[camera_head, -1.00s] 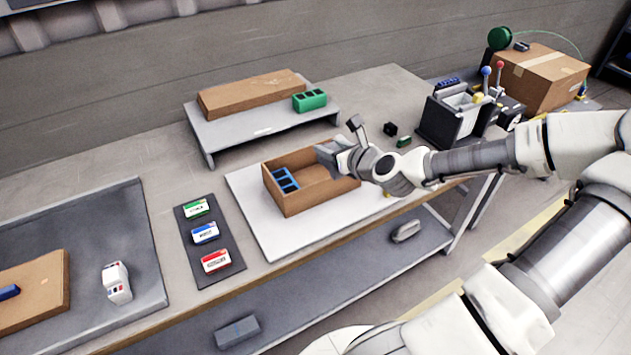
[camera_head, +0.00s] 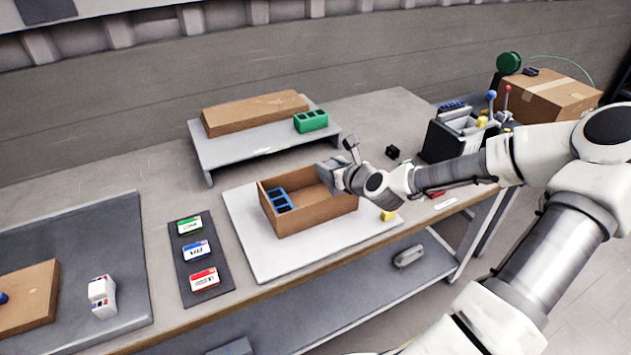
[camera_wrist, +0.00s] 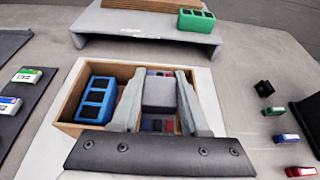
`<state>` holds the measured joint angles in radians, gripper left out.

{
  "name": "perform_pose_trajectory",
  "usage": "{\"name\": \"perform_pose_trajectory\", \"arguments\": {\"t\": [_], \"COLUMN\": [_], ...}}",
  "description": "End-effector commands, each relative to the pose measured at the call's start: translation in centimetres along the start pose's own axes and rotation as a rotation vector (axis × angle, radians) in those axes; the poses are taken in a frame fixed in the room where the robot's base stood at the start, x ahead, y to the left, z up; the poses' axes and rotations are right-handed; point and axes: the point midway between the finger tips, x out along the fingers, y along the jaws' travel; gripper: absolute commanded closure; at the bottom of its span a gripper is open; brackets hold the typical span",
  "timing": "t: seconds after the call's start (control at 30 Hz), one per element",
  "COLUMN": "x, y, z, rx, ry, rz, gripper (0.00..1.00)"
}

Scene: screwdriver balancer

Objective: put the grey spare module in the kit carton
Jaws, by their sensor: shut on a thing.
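The open brown kit carton (camera_head: 318,219) stands on a white board on the bench. A blue module (camera_head: 279,200) is inside its left part, and also shows in the wrist view (camera_wrist: 96,99). My gripper (camera_head: 328,175) is over the carton's right part. In the wrist view my gripper (camera_wrist: 160,95) points down into the carton, with its two fingers shut on the grey spare module (camera_wrist: 160,92). Red and blue patches show around the module between the fingers; I cannot tell what they are. The module's underside and any contact with the carton floor are hidden.
A raised shelf (camera_head: 262,146) behind the carton bears a closed brown box (camera_head: 254,113) and a green module (camera_head: 311,121). Small blocks, one black (camera_head: 392,152) and one yellow (camera_head: 388,215), lie right of the carton.

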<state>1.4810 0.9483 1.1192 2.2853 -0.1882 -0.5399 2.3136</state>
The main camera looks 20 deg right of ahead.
Motion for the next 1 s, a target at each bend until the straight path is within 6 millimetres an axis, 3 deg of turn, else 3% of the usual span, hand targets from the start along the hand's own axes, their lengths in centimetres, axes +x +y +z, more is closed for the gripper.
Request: {"name": "perform_pose_trajectory", "arguments": {"t": [0.1,0.3,0.53,0.8,1.0], "x": [2.4,5.4,6.4,7.7,7.7], "y": [0.6,1.0,1.1,1.1,1.1], "z": [-0.5,-0.9,-1.5,-4.7,-4.6], "rx": [-0.001,0.0,0.001,0.001,0.001], "ry": [0.0,-0.001,0.0,0.001,-0.001], "rz": [0.003,0.001,0.0,0.001,0.0], "gripper": [1.0,1.0,1.0,1.0,1.0]}}
